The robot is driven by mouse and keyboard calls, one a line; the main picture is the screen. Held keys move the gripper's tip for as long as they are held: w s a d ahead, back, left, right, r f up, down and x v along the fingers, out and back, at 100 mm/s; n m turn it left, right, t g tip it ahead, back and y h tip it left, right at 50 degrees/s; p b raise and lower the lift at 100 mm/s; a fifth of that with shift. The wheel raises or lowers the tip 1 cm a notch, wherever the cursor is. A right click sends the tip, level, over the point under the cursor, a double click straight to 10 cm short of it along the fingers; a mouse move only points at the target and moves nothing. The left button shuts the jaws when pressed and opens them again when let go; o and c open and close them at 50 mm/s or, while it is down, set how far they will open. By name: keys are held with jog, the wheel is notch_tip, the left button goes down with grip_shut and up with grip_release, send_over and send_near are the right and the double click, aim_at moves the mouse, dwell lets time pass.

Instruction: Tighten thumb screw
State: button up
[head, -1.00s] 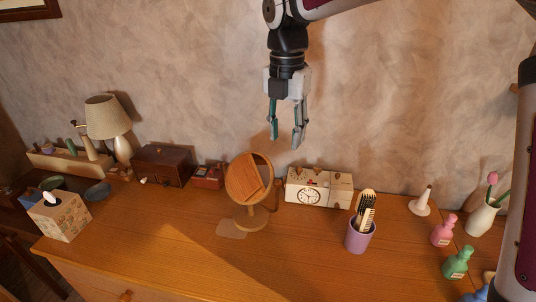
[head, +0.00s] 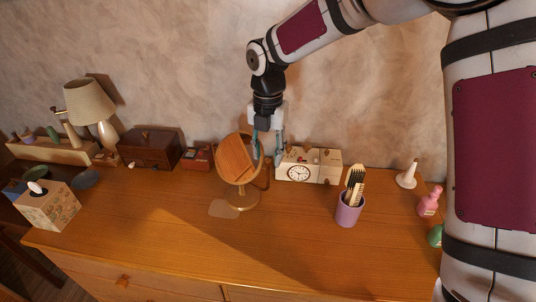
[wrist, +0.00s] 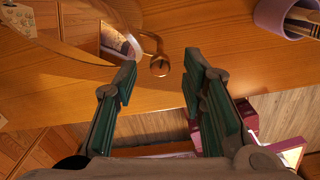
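A round wooden tilting mirror (head: 236,158) stands on its base on the dresser. A small bronze round-ended knob, seemingly the thumb screw (wrist: 159,66), shows at its side in the wrist view. My gripper (head: 267,161) points down at the mirror's right side, with its two fingers apart. In the wrist view the gripper (wrist: 159,70) has its green-padded fingers on either side of the knob, with gaps on both sides. I cannot tell how deep the knob sits between the tips. In the head view the fingers hide the knob.
A clock box (head: 299,173) stands close behind my gripper's right side. A purple cup (head: 347,213) with brushes is farther right. A wooden box (head: 150,147) and a tissue box (head: 50,208) are left. The dresser top (head: 170,225) is clear in front of the mirror.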

jog(key=shift+f, duration=0.65)
grip_shut()
